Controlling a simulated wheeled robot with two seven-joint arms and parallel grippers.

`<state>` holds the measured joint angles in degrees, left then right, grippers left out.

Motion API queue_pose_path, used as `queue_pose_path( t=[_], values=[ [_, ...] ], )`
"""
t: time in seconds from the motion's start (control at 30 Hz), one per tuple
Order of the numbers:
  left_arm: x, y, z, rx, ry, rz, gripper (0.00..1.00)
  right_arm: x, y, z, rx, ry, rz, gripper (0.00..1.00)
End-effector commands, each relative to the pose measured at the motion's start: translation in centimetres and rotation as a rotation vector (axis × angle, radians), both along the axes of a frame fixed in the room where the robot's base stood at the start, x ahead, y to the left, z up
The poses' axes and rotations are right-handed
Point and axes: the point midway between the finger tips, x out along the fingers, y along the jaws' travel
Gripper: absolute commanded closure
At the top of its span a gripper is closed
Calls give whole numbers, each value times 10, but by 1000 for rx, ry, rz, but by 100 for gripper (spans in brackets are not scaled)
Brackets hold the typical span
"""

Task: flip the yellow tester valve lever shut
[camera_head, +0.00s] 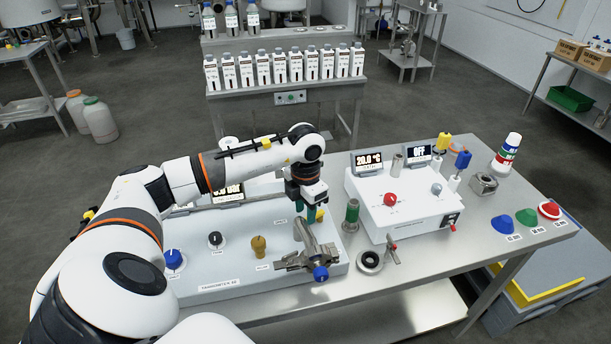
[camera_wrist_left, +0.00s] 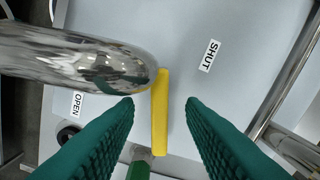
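The yellow tester valve lever (camera_wrist_left: 160,112) stands as a narrow yellow bar at the end of a shiny metal pipe (camera_wrist_left: 75,58) in the left wrist view. It lies between the OPEN label (camera_wrist_left: 77,104) and the SHUT label (camera_wrist_left: 209,56). My left gripper (camera_wrist_left: 161,101) is open, with one green finger on each side of the lever and a visible gap to both. In the head view my left gripper (camera_head: 306,213) points down at the tester, and a bit of the yellow lever (camera_head: 320,215) shows beside its fingers. My right gripper is not in view.
The tester box (camera_head: 215,255) carries a blue knob (camera_head: 173,259), a black knob (camera_head: 215,239), a brass knob (camera_head: 258,246) and a metal valve fitting (camera_head: 305,255). A green-banded cylinder (camera_head: 351,215) stands close on the right. A white control box (camera_head: 400,208) is further right.

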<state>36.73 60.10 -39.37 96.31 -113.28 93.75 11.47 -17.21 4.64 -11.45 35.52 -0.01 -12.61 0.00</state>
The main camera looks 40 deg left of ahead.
Motion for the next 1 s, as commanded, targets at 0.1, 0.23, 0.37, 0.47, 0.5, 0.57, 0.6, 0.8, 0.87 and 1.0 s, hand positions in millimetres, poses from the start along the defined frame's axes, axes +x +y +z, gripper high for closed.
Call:
queue_pose_path(
  t=[0.1, 0.23, 0.37, 0.47, 0.5, 0.57, 0.6, 0.8, 0.87, 1.0],
  values=[
    [1, 1, 21, 1, -7, -1, 64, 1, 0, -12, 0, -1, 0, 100],
    [1, 0, 51, 0, -8, -1, 64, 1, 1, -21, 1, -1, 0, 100],
    [1, 0, 76, 0, -7, -2, 64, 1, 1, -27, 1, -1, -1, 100],
    [1, 0, 91, 0, -6, -2, 64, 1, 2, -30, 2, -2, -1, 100],
    [1, 0, 95, 0, -4, -1, 64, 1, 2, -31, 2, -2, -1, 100],
    [1, 0, 100, 0, -4, -1, 64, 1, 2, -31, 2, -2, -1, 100],
    [0, 0, 102, 0, -3, -1, 64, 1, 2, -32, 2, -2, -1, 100],
    [0, 0, 105, 1, -1, -1, 64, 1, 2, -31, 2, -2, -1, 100],
    [0, 0, 105, 1, -1, -1, 64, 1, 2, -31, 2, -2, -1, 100],
    [1, -2, 105, -1, -1, -1, 64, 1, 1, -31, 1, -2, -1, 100]
  ],
)
